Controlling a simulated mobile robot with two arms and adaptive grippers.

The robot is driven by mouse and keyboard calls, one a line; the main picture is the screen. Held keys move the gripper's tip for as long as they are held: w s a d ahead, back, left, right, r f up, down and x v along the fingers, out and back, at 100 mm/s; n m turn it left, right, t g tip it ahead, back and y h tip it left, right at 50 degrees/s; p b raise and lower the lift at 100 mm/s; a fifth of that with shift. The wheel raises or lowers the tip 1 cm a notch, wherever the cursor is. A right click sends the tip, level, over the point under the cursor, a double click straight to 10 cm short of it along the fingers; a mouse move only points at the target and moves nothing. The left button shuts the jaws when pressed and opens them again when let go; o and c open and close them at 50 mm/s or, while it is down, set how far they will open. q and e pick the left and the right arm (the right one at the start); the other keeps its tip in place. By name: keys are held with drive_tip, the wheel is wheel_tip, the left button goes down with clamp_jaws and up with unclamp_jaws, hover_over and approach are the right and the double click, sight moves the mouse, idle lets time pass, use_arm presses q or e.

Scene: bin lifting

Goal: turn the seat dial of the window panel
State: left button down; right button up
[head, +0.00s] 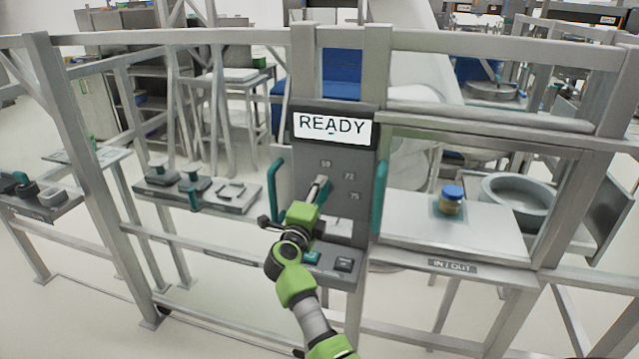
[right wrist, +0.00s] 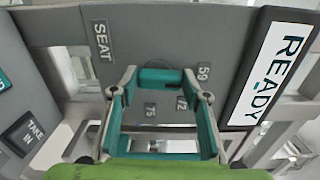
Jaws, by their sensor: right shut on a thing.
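The window panel (head: 345,165) is a dark grey upright plate with a lit READY display (head: 332,128); the display also shows in the right wrist view (right wrist: 272,75). The seat dial (right wrist: 158,77) is a teal bar under the SEAT label (right wrist: 102,40), with the numbers 59, 72 and 75 around it. My right gripper (head: 319,189) reaches the panel from below. In the right wrist view its two fingers stand on either side of the dial and are shut on it. Which number the dial points to is hard to tell. My left gripper is not in view.
Teal handles (head: 381,195) flank the panel. A TAKE IN button (right wrist: 29,132) sits on the ledge below. A blue-lidded jar (head: 452,199) stands on the shelf (head: 480,240) at right. A grey tray (head: 240,205) with teal-handled parts is at left. Metal frame bars surround the panel.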

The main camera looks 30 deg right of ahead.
drive_tip(key=shift+r+n+p, duration=0.15)
drive_tip(key=shift+n+p, duration=0.25)
drive_tip(key=o, duration=1)
drive_tip(key=shift+o, duration=0.6)
drive_tip(key=shift+w, duration=0.1)
